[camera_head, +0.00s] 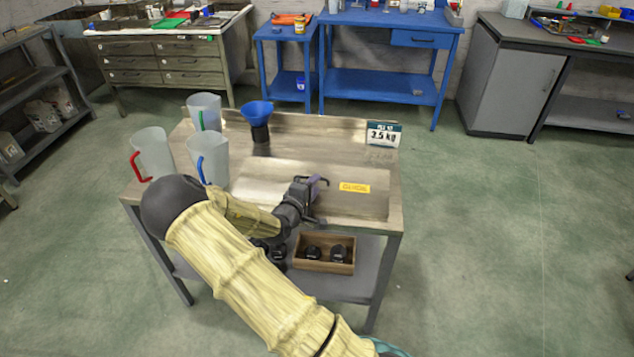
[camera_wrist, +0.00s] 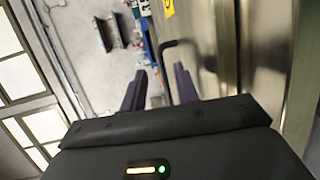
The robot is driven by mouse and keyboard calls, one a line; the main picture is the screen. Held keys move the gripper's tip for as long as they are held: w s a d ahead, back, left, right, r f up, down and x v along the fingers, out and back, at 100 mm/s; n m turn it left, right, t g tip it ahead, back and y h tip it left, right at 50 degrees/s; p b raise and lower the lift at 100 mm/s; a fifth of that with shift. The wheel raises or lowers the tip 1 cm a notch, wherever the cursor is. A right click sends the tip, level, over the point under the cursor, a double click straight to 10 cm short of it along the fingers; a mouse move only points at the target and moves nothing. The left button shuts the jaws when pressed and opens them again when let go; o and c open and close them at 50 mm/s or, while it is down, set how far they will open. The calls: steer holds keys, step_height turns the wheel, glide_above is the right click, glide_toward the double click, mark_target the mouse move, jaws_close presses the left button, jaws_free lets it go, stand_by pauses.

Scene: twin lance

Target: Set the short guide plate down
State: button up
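My gripper (camera_head: 314,187) is low over the right half of the metal-topped bench. In the wrist view its two dark fingers (camera_wrist: 160,85) stand apart with a visible gap. A thin black bent handle (camera_wrist: 180,43) shows at the gap, closer to the right finger; no clear contact on both sides shows. The handle seems to join a bare metal surface beside it. I cannot tell the short guide plate's outline from the bench metal. A yellow label reading GUIDE (camera_head: 355,188) lies just right of my gripper, and its edge shows in the wrist view (camera_wrist: 168,8).
Jugs with red (camera_head: 153,153), blue (camera_head: 208,158) and green (camera_head: 204,112) handles stand on the bench's left. A blue funnel (camera_head: 257,111) stands at the back, and a 3.5 kg sign (camera_head: 383,134) at the back right. A wooden box (camera_head: 324,267) with dark round items sits on the lower shelf.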

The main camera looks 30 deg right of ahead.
steer(key=v, duration=0.9)
steer(key=shift+f, duration=0.1)
steer(key=s+a+f+m+g+y, duration=0.2)
steer(key=s+a+m+g+y, duration=0.3)
steer(key=y, duration=0.4)
steer(key=s+a+r+m+g+y, duration=0.1)
steer(key=s+r, duration=0.4)
steer(key=s, duration=0.2)
steer(key=s+a+r+m+g+y, duration=0.1)
steer(key=s+r, duration=0.3)
steer(key=s, duration=0.4)
steer(key=shift+a+r+m+y, duration=0.35)
steer(key=shift+a+m+y, duration=0.15)
steer(key=shift+a+y, duration=0.3)
